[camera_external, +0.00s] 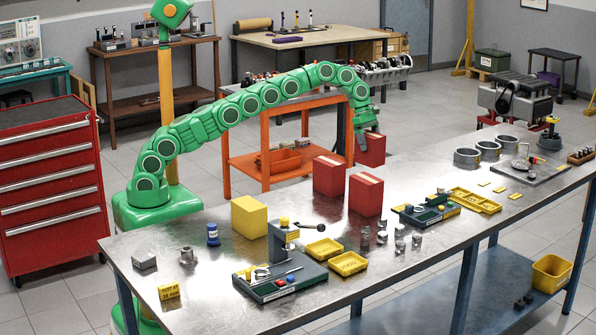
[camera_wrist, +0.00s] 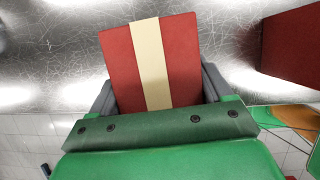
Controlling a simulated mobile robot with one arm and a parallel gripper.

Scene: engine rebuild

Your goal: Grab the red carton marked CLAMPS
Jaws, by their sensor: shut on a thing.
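Three red cartons show in the external view, and no CLAMPS lettering can be read on any of them. My gripper (camera_external: 368,134) points down and is shut on one red carton (camera_external: 371,151) at the table's far edge. In the wrist view this carton (camera_wrist: 118,60) has a cream tape strip down its middle and a grey finger on each side. Whether it rests on the table or hangs just above it, I cannot tell. The other two, a left red carton (camera_external: 329,177) and a front red carton (camera_external: 365,196), stand on the table nearby.
Another red box (camera_wrist: 291,48) shows at the right of the wrist view. A yellow box (camera_external: 249,217) and a press fixture (camera_external: 283,260) stand left on the metal table (camera_external: 210,275). Yellow trays (camera_external: 475,201) and small metal parts lie to the right. An orange cart (camera_external: 243,162) stands behind.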

